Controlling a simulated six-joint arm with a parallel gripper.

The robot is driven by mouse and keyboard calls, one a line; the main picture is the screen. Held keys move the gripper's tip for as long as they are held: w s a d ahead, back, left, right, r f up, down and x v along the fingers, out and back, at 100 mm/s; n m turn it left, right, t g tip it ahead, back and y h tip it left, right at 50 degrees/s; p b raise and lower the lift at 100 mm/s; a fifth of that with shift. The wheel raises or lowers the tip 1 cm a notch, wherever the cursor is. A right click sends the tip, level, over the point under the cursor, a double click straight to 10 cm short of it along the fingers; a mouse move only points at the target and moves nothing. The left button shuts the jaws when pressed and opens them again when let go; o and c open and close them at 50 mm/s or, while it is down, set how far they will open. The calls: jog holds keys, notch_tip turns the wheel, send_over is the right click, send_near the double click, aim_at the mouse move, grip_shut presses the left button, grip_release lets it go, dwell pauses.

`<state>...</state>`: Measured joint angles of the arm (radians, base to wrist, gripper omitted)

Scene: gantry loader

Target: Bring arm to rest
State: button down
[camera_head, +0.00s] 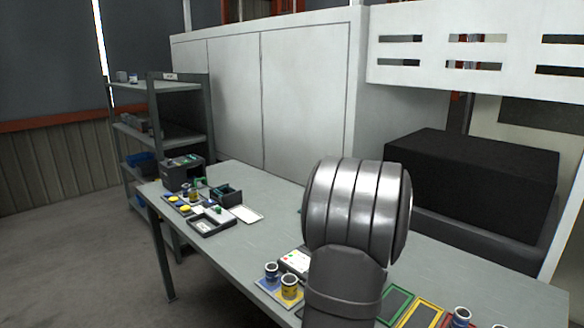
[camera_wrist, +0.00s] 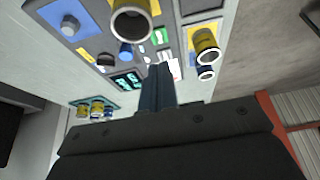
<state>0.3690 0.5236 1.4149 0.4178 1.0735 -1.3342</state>
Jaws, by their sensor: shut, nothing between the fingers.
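My gripper (camera_wrist: 158,85) shows in the wrist view with its two dark fingers together and nothing between them. It points over a grey board (camera_wrist: 92,22) that carries yellow and blue pieces. In the head view a large silver joint of my arm fills the middle and hides part of the table (camera_head: 262,186). The gripper itself cannot be made out in the head view.
Blue (camera_head: 271,270) and yellow (camera_head: 289,287) cans stand at the table's front. A dark box (camera_head: 183,172) and trays sit at the far left end. A shelf rack (camera_head: 155,110) stands behind. A black block (camera_head: 470,185) is at the right.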

jog(key=shift+x, duration=1.05)
dwell(0.6)
